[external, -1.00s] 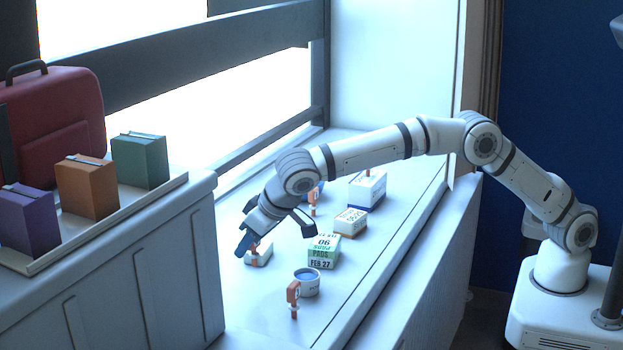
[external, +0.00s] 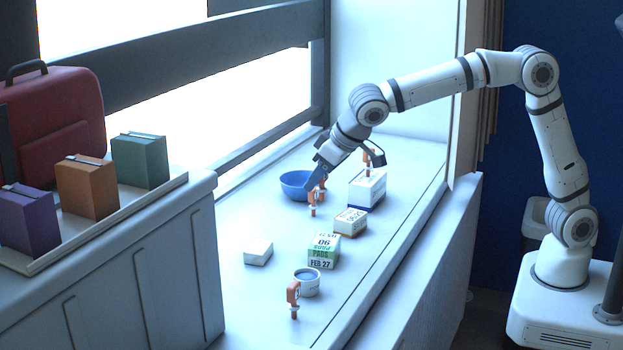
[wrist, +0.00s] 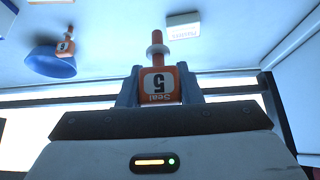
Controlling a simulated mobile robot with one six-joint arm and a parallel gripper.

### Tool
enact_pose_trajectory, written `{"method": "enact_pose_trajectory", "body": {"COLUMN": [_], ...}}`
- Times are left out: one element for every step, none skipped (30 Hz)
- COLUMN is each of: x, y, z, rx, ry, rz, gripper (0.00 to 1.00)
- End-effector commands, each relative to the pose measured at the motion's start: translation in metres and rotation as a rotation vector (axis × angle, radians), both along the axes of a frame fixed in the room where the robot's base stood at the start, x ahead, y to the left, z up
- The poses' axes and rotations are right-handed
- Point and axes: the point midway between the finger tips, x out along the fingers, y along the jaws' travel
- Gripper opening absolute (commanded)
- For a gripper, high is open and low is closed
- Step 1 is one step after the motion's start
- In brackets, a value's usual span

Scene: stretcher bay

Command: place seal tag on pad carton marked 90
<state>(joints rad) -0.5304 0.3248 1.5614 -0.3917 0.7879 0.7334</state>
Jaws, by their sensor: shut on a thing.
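The pad carton marked 90 (external: 322,252), white and green with "PADS" and "FEB 27", stands on the counter in the external view. My gripper (external: 322,180) is well behind it, by the blue bowl. It is shut on an orange seal tag; the wrist view shows this tag (wrist: 158,86) between the fingers (wrist: 160,88), reading "Seal 5" upside down, with its stem pointing up in the picture. In the external view the held tag is largely hidden by the gripper.
The blue bowl (external: 295,186) is close to my gripper. A small carton (external: 350,221), a cup (external: 308,283) and a white box (external: 258,252) are also on the counter.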

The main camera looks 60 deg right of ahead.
Motion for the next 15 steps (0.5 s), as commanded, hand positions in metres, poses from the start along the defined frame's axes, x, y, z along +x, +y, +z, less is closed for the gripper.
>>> {"method": "enact_pose_trajectory", "body": {"x": [-0.003, -0.004, -0.005, -0.006, -0.006, -0.006, -0.006, -0.006, -0.006, -0.006, -0.006, -0.006, -0.006, -0.006, -0.006], "y": [-0.004, -0.006, -0.007, -0.008, -0.008, -0.008, -0.008, -0.008, -0.008, -0.008, -0.008, -0.008, -0.008, -0.007, -0.007], "z": [0.000, -0.002, -0.007, -0.012, -0.017, -0.026, -0.032, -0.037, -0.044, -0.049, -0.053, -0.058, -0.060, -0.062, -0.064], "rx": [0.001, 0.000, -0.001, -0.002, -0.002, -0.003, -0.002, -0.003, -0.002, -0.002, -0.002, -0.001, -0.001, -0.001, -0.001], "ry": [0.000, 0.001, 0.002, 0.003, 0.003, 0.004, 0.004, 0.004, 0.003, 0.002, 0.003, 0.002, 0.002, 0.001, 0.001], "rz": [-0.001, 0.000, 0.000, 0.001, 0.002, 0.001, 0.001, 0.001, 0.001, 0.001, 0.001, 0.002, 0.001, 0.001, 0.000], "gripper": [0.11, 0.11, 0.11, 0.11, 0.11, 0.11, 0.11, 0.11, 0.11, 0.11, 0.11, 0.11, 0.11, 0.11, 0.11]}}
